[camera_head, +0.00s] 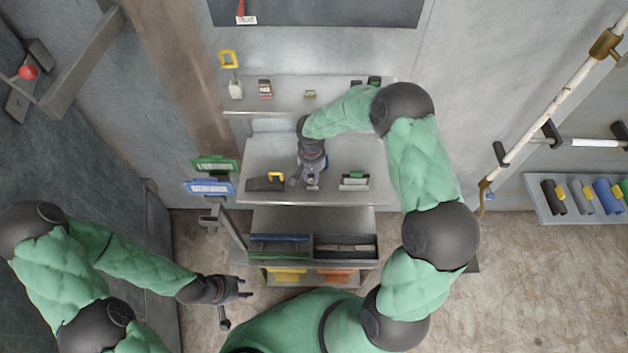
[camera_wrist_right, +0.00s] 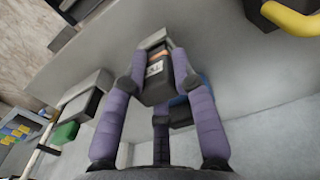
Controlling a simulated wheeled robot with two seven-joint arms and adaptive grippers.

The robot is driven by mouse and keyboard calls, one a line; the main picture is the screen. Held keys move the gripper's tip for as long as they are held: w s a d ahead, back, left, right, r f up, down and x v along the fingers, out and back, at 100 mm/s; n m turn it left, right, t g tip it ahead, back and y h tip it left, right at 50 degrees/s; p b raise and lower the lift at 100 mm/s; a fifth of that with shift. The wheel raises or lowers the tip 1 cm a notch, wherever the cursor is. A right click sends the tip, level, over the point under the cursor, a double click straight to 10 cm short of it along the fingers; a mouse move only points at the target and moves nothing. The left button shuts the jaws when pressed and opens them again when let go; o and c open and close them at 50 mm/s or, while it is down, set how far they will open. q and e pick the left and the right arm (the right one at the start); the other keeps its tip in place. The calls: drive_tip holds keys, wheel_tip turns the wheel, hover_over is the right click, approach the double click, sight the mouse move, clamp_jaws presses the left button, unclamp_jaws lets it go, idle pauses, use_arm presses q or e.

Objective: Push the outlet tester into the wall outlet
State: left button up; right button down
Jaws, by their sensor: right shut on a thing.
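My right gripper (camera_head: 310,180) is above the middle shelf in the head view. In the right wrist view its purple fingers (camera_wrist_right: 157,68) are shut on a small dark device, which I take to be the outlet tester (camera_wrist_right: 154,77). The device has a pale printed label and an orange band at its far end. In the head view it is too small and too covered by the fingers to make out well. My left gripper (camera_head: 240,288) is low on the left, apart from the shelves, with its fingers apart and empty. I cannot pick out the wall outlet in either view.
On the middle shelf (camera_head: 285,193), a dark tool with a yellow handle (camera_head: 265,182) lies left of the right gripper and a grey-and-green device (camera_head: 354,181) stands right of it. Dark bins (camera_head: 345,257) sit below.

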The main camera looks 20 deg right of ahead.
drive_tip(key=shift+r, duration=0.15)
drive_tip(key=shift+r+p, duration=1.7)
drive_tip(key=shift+r, duration=0.95)
